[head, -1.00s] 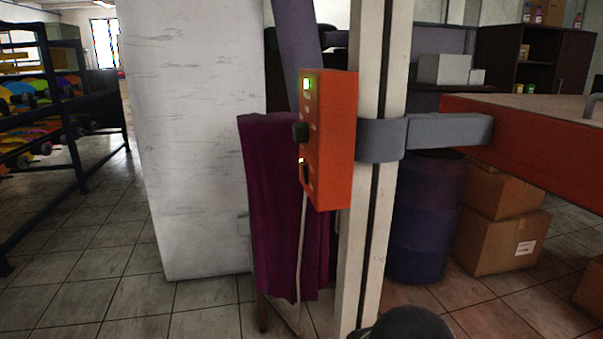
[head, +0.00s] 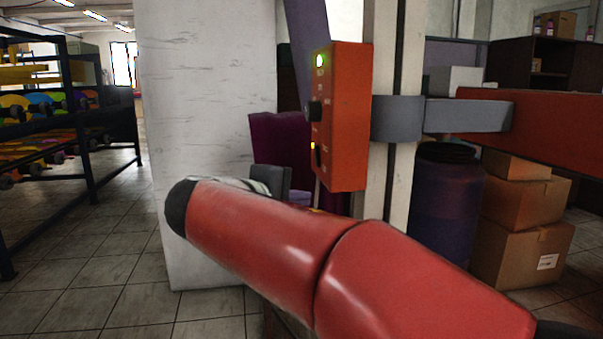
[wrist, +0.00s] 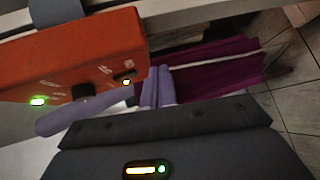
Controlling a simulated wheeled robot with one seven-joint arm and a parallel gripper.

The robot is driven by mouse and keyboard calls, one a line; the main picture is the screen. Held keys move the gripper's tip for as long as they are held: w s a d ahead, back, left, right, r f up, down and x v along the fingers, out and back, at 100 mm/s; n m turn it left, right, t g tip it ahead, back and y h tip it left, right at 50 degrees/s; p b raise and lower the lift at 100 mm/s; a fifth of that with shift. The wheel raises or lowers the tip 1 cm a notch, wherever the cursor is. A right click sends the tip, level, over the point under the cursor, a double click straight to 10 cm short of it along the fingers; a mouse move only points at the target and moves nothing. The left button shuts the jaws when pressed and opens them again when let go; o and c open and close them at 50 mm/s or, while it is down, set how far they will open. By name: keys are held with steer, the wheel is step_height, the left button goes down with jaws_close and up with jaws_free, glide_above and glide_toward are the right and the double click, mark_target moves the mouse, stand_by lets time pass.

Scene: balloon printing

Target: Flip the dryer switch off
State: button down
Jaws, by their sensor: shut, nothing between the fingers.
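The orange dryer control box (head: 348,115) is fixed to a pale post. Its narrow face has a lit green lamp (head: 320,61), a black knob (head: 314,111) and, at the bottom, a dark switch (head: 317,154) with a small orange light. In the wrist view the box (wrist: 75,55) lies sideways, with the lit switch (wrist: 126,82) at its right end. My gripper (wrist: 158,88) is shut and empty, its fingers close to that switch end; I cannot tell whether they touch.
A grey clamp (head: 398,118) joins the post to an orange beam (head: 530,125) at right. A white pillar (head: 205,120) stands left of the box, with purple cloth (head: 280,140) behind. A dark barrel (head: 445,205) and cardboard boxes (head: 520,240) stand at right.

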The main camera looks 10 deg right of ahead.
mark_target(316, 155)
steer(key=w+a+r+t+h+b, duration=0.1)
steer(key=w+a+r+t+h, duration=0.1)
steer(key=a, duration=0.6)
step_height(316, 155, up, 2)
steer(key=shift+w+a+r+n+t, duration=0.3)
steer(key=shift+n+t, duration=0.1)
steer(key=shift+t, duration=0.3)
steer(key=shift+d, duration=0.1)
steer(key=s+d+x, duration=0.2)
steer(key=x, duration=1)
steer(key=shift+w+d+r, duration=0.2)
steer(key=shift+w+d, duration=0.05)
